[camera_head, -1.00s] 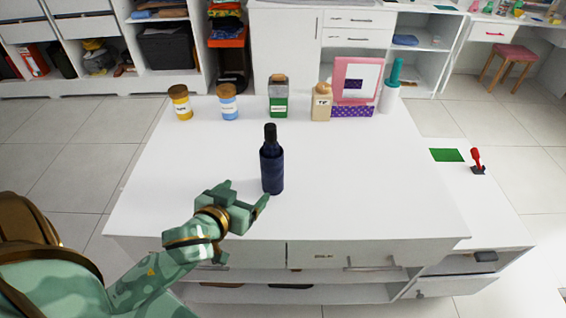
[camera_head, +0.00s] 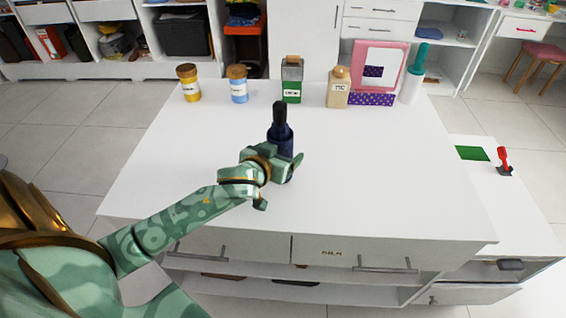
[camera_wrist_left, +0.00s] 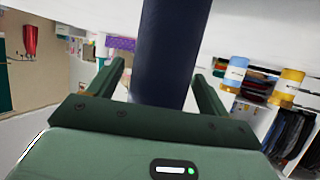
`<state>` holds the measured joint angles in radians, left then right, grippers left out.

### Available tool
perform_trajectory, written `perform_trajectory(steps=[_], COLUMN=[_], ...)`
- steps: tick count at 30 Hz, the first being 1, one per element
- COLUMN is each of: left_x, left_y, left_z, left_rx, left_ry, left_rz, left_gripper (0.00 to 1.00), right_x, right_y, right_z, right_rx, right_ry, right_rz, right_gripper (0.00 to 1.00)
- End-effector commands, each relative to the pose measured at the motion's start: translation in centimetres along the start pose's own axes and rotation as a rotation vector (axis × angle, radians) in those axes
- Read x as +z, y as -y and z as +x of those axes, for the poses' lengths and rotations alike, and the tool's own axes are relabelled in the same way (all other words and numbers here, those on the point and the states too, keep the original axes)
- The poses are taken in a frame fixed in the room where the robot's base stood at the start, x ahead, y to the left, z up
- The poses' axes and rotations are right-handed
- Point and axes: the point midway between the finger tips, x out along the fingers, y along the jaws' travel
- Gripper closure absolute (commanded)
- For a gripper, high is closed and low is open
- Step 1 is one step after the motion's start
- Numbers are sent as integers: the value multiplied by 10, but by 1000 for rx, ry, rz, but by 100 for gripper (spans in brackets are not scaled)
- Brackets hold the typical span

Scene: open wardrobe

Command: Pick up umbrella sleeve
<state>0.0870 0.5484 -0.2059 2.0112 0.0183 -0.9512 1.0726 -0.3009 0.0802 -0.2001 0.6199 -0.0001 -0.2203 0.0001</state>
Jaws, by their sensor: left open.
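The umbrella sleeve (camera_head: 281,135) looks like a dark blue bottle with a black cap. It stands upright on the white cabinet top (camera_head: 370,190). My left gripper (camera_head: 284,162) is at its lower half, coming from the front, and hides the sleeve's base in the head view. In the left wrist view, the dark blue body (camera_wrist_left: 165,50) lies between the two open fingers of the left gripper (camera_wrist_left: 158,72). A gap shows on each side, so the fingers are not shut on it. My right gripper is not in view.
Behind stand a yellow jar (camera_head: 189,83), a blue jar (camera_head: 237,84), a green-labelled bottle (camera_head: 292,80), a beige bottle (camera_head: 338,88), a pink frame (camera_head: 378,68) and a teal-topped bottle (camera_head: 414,75). A red-handled item (camera_head: 504,160) is at right. The top around the sleeve is clear.

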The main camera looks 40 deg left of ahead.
Motion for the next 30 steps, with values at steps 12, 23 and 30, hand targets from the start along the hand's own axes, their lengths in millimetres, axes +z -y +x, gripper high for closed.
perform_trajectory(steps=[12,23,30], left_x=[-2,-2,-19], left_y=[0,0,0], left_z=[6,6,-1], left_rx=[0,0,0], left_ry=[-1,-2,-5], left_rz=[0,0,-1], left_gripper=[54,69,69], right_x=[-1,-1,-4], right_y=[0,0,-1], right_z=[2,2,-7], right_rx=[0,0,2], right_ry=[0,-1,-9], right_rz=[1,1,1], right_gripper=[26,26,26])
